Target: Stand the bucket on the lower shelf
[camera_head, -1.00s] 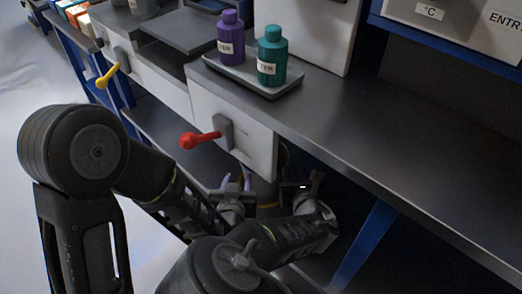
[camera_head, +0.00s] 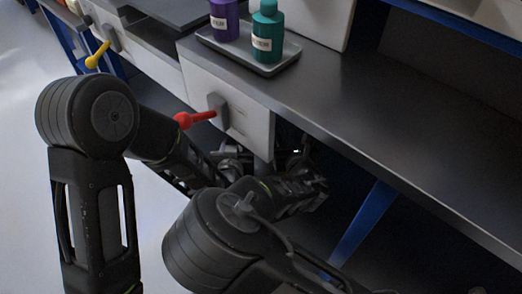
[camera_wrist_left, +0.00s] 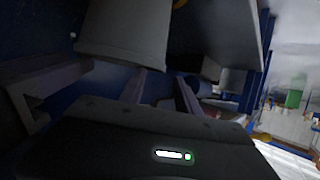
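The bucket is a plain grey, tapered vessel (camera_wrist_left: 125,35) in the left wrist view, close beyond my left gripper, with its top cut off by the frame edge. In the head view it is mostly hidden under the bench, between my two grippers. My left gripper (camera_wrist_left: 161,85) has its two fingers apart, and I see nothing between them; the bucket is above and to the left of them in the picture. In the head view my left gripper (camera_head: 235,162) is below the drawer front. My right gripper (camera_head: 298,162) is beside it, in dark shade, its fingers unclear. The lower shelf is largely hidden by my arms.
The bench top (camera_head: 350,95) is above my grippers. A purple bottle (camera_head: 224,18) and a teal bottle (camera_head: 267,35) stand on a tray (camera_head: 283,62). A blue strut (camera_head: 362,222) slants at the right.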

